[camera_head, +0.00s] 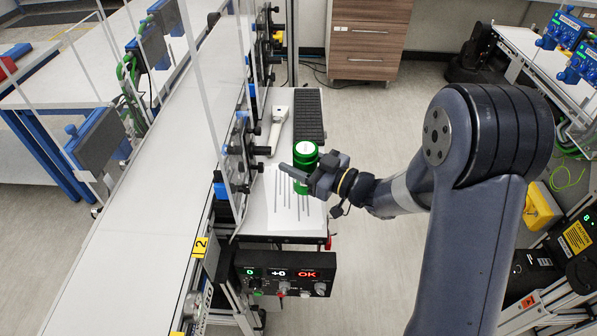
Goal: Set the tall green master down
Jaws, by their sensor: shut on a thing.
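The tall green master (305,153) is a green cylinder with a pale top, upright over the small side table beside the conveyor. My gripper (303,175) reaches in from the right and is shut on it. One finger shows in front of the cylinder, pointing left. The cylinder's lower part shows below the finger, over a white sheet with dark lines (284,215). I cannot tell whether its base touches the sheet.
A white handheld tool (277,128) and a black ribbed strip (308,112) lie behind the master. A clear guard and conveyor (150,220) stand to the left. A control box (285,273) reading "OK" hangs at the table's front. A drawer cabinet (369,38) stands at the back.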

